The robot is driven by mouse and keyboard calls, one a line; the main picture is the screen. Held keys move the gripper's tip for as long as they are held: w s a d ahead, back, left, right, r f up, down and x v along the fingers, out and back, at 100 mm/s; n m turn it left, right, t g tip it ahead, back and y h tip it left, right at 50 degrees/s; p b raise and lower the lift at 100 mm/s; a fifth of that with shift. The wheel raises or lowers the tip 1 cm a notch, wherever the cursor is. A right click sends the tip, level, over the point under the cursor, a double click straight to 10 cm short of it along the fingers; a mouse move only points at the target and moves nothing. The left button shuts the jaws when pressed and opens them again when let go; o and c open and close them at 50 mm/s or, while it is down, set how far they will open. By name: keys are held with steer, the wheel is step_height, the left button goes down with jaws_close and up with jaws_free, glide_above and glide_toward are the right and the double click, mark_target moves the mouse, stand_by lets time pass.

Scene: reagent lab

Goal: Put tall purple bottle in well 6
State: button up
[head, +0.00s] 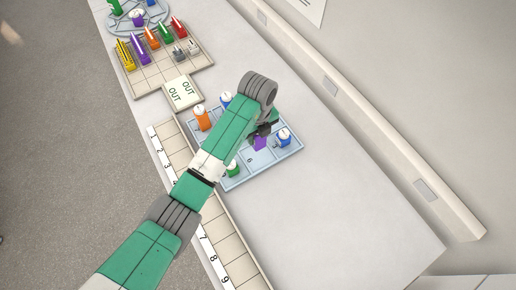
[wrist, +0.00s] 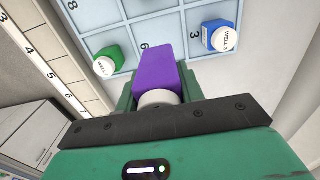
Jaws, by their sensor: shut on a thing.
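The tall purple bottle (head: 260,143) is held in my gripper (head: 264,131) over the pale blue well tray (head: 274,164). In the wrist view the purple bottle (wrist: 157,66) sits between my fingers, white cap toward me and its base toward the tray. My gripper (wrist: 158,90) is shut on it. The number of well 6 (wrist: 144,46) shows just beside the bottle's left edge, and the bottle hides part of that cell. I cannot tell whether its base touches the tray.
In the tray stand a blue bottle (wrist: 218,37) by number 3, a green bottle (wrist: 106,63) on the other side, an orange bottle (head: 202,117) and another blue bottle (head: 226,99). A numbered strip (head: 220,255) runs alongside. A rack (head: 150,77) and OUT block (head: 182,92) lie farther back.

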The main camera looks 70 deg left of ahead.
steer(key=shift+f+b, duration=0.35)
steer(key=shift+f, duration=3.8)
steer(key=o, duration=1)
steer(key=shift+r, duration=0.1)
step_height(320, 180, up, 12)
steer(key=shift+r+p, duration=0.1)
steer(key=shift+p, duration=0.3)
